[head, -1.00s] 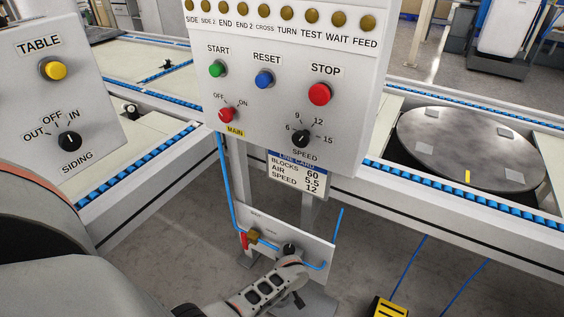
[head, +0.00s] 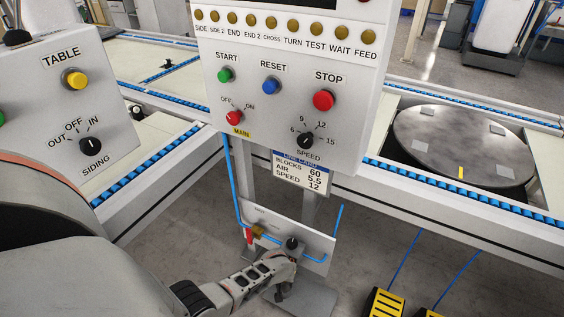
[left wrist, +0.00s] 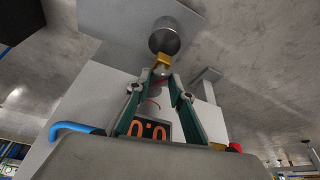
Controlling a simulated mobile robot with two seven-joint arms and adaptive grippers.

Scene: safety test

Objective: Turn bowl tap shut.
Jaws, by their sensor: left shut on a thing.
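In the left wrist view my left gripper (left wrist: 162,74) has its two fingers closed together on a small brass-yellow tap (left wrist: 163,60). The tap sits at the end of a round grey metal bowl (left wrist: 166,37). In the head view my left gripper (head: 284,284) is low, at the front of the small white air panel (head: 312,240). The bowl and tap are hidden there behind the gripper and wrist. Which way the tap is turned is too small to tell. My right gripper is in neither view.
The panel carries a black knob (head: 291,243), a red lever (head: 249,236) and blue hoses. The control box (head: 280,130) overhangs the panel. Yellow pedals (head: 384,303) stand on the floor at right.

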